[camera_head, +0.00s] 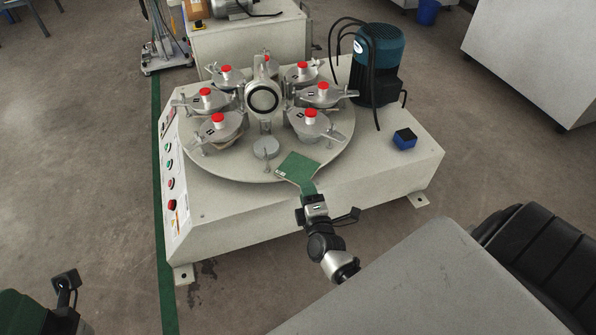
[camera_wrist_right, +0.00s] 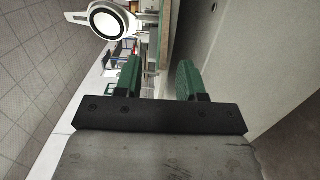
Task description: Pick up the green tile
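The green tile (camera_head: 297,167) is a flat, square-looking piece at the front edge of the round grey disc (camera_head: 338,142), near corner pointing toward me. My right gripper (camera_head: 308,188) is at that near corner, with its green fingers close to the tile. In the right wrist view, the two green fingers (camera_wrist_right: 157,80) stand apart with a gap between them, so the gripper is open. I cannot clearly make out the tile between them or tell whether they touch it. Part of my left gripper (camera_head: 62,292) shows at the lower left, cut off by the frame; its opening cannot be told.
Several red-capped metal fixtures (camera_head: 311,124) ring the disc. A white ring-shaped head (camera_head: 262,97) stands in the middle. A teal motor (camera_head: 379,60) with black cables and a small blue box (camera_head: 404,139) are right of the disc. A grey block (camera_head: 420,285) lies in front.

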